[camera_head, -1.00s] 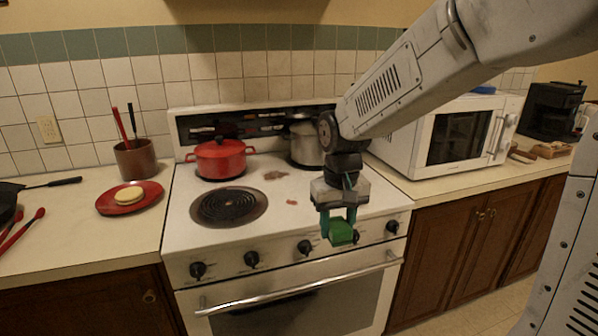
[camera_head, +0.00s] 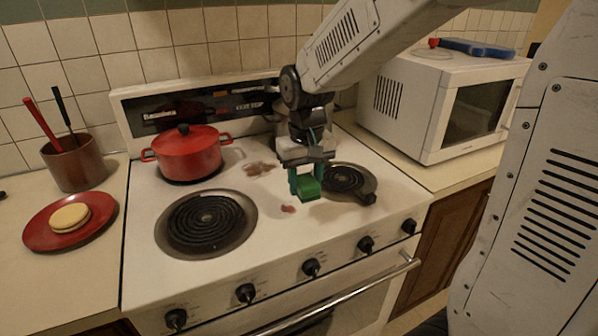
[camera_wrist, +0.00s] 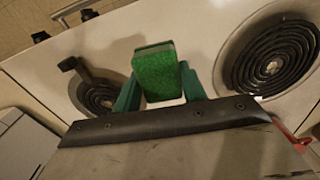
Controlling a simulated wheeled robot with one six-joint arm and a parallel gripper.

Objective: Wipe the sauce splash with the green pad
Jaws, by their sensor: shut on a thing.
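My gripper (camera_head: 306,180) is shut on the green pad (camera_head: 308,189) and holds it over the white stove top, left of the right front burner. In the wrist view the green pad (camera_wrist: 154,75) sits between my two green fingers. A brownish splash (camera_head: 260,169) lies on the stove behind and left of the pad, right of the red pot. A smaller red spot (camera_head: 288,209) lies in front of the pad, to its left. The pad appears to be above the surface; the exact gap I cannot tell. Neither mark shows clearly in the wrist view.
A red pot (camera_head: 188,153) stands on the back left burner. A microwave (camera_head: 432,105) stands right; a red plate (camera_head: 70,222) and a utensil crock (camera_head: 75,163) stand left.

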